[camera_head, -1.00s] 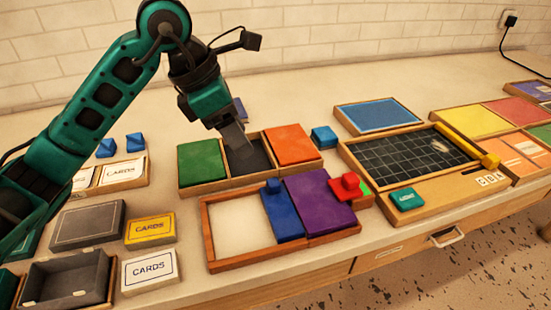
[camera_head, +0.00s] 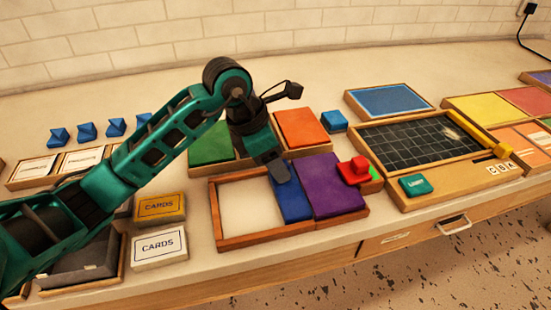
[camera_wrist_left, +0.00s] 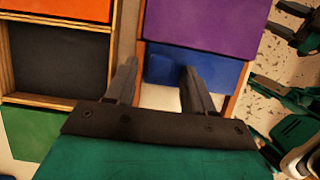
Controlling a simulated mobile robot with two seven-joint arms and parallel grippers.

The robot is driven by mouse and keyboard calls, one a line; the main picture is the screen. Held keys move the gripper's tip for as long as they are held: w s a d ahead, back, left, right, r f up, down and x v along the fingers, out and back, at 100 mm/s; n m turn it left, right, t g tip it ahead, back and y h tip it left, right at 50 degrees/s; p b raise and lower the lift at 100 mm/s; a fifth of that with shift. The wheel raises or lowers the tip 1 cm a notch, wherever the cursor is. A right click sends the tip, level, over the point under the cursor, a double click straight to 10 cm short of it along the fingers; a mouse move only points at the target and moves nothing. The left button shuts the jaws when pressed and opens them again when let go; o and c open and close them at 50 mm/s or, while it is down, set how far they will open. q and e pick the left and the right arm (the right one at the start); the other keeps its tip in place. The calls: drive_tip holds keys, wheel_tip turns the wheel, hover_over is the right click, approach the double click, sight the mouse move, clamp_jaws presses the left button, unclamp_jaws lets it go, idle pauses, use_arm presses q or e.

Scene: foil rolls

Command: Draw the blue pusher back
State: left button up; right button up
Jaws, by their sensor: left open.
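The blue pusher (camera_head: 294,204) is a flat blue slab in a wooden tray (camera_head: 216,218), against the left side of a purple block (camera_head: 332,180). Bare white tray floor lies to its left. My left gripper (camera_head: 281,178) is over the back part of the pusher and hides its knob in the head view. In the left wrist view the open fingers (camera_wrist_left: 158,78) point at the blue pusher (camera_wrist_left: 165,68), with the purple block (camera_wrist_left: 205,25) beyond it. I cannot tell whether the knob is between the fingers. My right gripper is not in view.
A red knobbed piece (camera_head: 353,169) sits just right of the purple block. Behind the tray are green (camera_head: 208,143) and orange (camera_head: 302,127) panels. Card boxes (camera_head: 158,247) stand to the left, and a dark grid board (camera_head: 415,140) to the right.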

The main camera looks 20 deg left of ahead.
use_arm(q)
clamp_jaws()
idle(0.5)
